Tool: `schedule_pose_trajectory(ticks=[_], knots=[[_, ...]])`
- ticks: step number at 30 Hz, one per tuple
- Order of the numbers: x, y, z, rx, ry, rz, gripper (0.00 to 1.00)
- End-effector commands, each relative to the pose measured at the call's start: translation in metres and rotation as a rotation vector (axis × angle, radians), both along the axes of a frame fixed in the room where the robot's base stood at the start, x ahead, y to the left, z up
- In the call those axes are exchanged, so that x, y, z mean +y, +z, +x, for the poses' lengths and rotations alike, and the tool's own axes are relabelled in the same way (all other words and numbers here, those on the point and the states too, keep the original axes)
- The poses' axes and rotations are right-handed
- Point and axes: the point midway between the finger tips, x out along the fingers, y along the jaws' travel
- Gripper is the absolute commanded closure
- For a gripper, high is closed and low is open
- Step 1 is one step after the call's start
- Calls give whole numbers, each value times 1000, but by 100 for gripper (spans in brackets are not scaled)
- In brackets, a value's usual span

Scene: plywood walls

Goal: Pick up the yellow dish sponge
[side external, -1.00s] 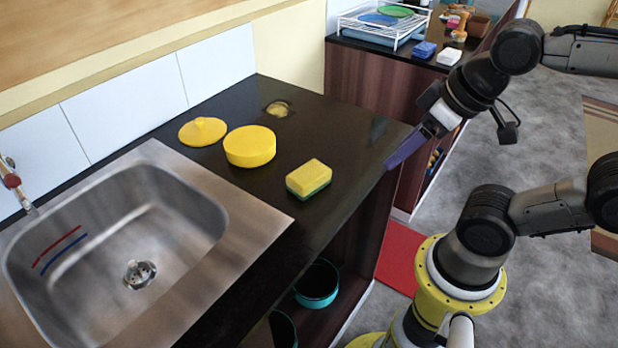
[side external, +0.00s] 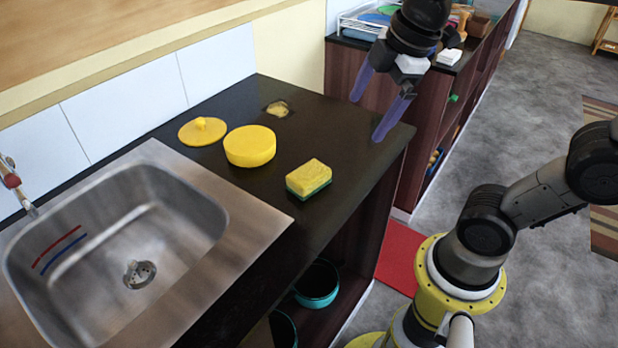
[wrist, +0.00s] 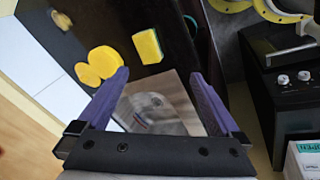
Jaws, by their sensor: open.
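The yellow dish sponge (side external: 309,177) has a green underside and lies flat on the dark counter (side external: 345,165), near its front edge. It also shows in the wrist view (wrist: 147,46), beyond and between my fingers. My gripper (side external: 366,112) has purple fingers spread wide apart and nothing between them. It hangs above the far right corner of the counter, up and to the right of the sponge and apart from it. In the wrist view my gripper (wrist: 162,82) also shows open.
A round yellow container (side external: 250,147) and a yellow lid (side external: 202,131) stand left of the sponge. The steel sink (side external: 120,225) is at the left. A white dish rack (side external: 352,24) stands on the back counter. Clear counter surrounds the sponge.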

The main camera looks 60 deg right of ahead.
Motion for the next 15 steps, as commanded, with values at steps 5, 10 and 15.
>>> schedule_pose_trajectory(ticks=[5,10,15], knots=[[-2,-11,65,153,302,-82,0],[-5,-39,107,260,399,-85,0],[-6,-64,121,322,397,-70,0]])
